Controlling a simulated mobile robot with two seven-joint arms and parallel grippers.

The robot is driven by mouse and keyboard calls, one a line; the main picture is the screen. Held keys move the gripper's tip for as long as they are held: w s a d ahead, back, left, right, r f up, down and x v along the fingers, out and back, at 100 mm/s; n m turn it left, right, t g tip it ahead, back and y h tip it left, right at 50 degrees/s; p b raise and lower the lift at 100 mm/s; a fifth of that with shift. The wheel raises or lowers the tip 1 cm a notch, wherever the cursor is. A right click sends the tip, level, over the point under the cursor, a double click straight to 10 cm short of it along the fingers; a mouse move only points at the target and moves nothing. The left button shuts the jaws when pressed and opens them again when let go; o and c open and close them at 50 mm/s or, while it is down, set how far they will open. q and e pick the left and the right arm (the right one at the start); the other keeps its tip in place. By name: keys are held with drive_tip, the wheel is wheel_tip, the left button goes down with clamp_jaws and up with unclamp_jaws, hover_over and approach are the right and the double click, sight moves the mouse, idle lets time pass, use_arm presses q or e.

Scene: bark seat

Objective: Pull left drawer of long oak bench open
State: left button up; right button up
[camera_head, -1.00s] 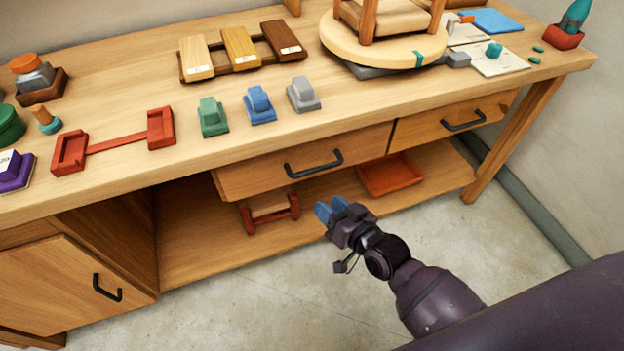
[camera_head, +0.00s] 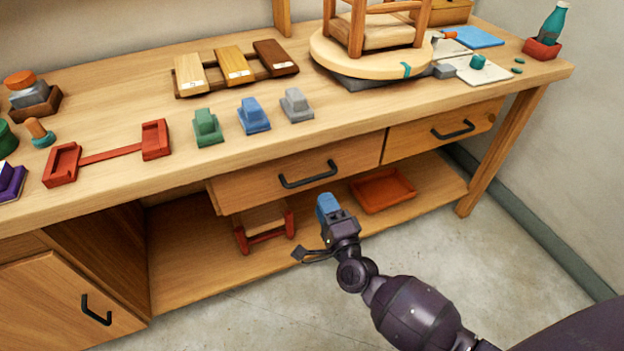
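The long oak bench (camera_head: 110,200) spans the view. Its left drawer (camera_head: 240,187) has a black bar handle (camera_head: 308,175) and sits under the worktop; its left end stands out a little from the bench body. The right drawer (camera_head: 420,135) with its own black handle (camera_head: 453,130) is beside it and looks closed. My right gripper (camera_head: 327,203) points up towards the left drawer, just below and right of its handle in the picture. Its blue fingertips overlap in this view, so their gap is hidden. No contact with the handle shows. My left gripper is out of view.
A red tray (camera_head: 383,190) and a red-ended rack (camera_head: 265,228) are on the lower shelf near the gripper. A cupboard door (camera_head: 60,310) is at lower left. Blocks and a stool (camera_head: 375,25) stand on the worktop. The floor (camera_head: 260,315) in front is clear.

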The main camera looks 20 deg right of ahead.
sight(312, 178)
drive_tip(key=w, duration=0.2)
drive_tip(key=w+r, duration=0.1)
drive_tip(key=w, duration=0.4)
drive_tip(key=shift+w+a+r, duration=0.15)
drive_tip(key=shift+w+r, duration=0.1)
drive_tip(key=shift+w, duration=0.05)
drive_tip(key=shift+c, duration=0.2)
clamp_jaws()
